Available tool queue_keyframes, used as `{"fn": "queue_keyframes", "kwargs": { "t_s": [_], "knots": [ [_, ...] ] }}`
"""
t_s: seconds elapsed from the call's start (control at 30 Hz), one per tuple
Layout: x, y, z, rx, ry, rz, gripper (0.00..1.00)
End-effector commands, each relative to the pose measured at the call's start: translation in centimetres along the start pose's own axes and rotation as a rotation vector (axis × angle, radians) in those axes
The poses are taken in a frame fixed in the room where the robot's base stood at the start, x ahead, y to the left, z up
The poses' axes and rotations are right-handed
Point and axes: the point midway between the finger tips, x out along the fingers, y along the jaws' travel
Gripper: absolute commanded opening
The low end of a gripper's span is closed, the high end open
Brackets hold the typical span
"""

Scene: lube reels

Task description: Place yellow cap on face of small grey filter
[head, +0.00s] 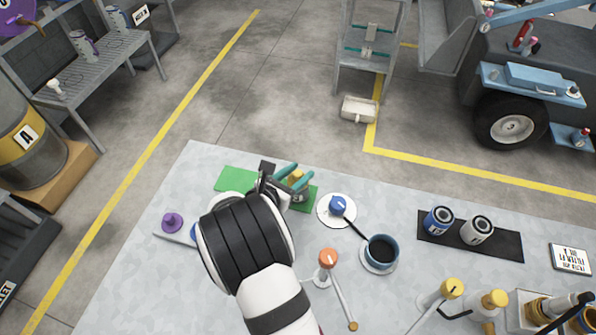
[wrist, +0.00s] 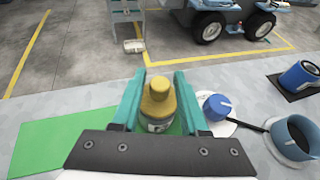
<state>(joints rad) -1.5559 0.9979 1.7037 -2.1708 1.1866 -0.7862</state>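The yellow cap (wrist: 158,102) has a round knob on top and is upright between my gripper's teal fingers. Just below it shows a grey body with a dark mark (wrist: 157,126), mostly hidden by the cap and the gripper; it looks like a small filter, and I cannot tell whether the two touch. My gripper (head: 295,184) is over the green mat (head: 236,179), its fingers apart on either side of the cap (head: 296,175). A grey filter (head: 478,231) stands upright beside a blue filter (head: 438,221) on the black mat (head: 465,241) at the right.
A blue-knobbed item (head: 337,204) sits on a white disc just right of my gripper. An orange-topped tool (head: 328,258) and several yellow-topped items (head: 452,289) stand nearer the front. A purple knob (head: 172,222) is at left.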

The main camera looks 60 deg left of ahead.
Motion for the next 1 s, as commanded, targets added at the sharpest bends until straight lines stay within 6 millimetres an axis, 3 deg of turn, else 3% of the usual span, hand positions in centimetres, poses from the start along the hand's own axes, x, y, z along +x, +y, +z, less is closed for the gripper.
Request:
{"fn": "queue_keyframes", "kwargs": {
  "t_s": [0.37,0.47,0.73,0.87,1.0],
  "knots": [
    [-0.2,0.0,0.4,0.001,-0.001,0.000,0.57],
    [-2.0,0.1,0.4,-0.001,0.000,0.003,0.57],
    [-9.5,0.1,0.4,0.000,0.000,0.005,0.57],
    [-11.6,0.1,0.3,0.000,0.000,0.002,0.57],
    [-12.2,0.0,0.3,-0.001,0.000,0.000,0.57]
  ]
}}
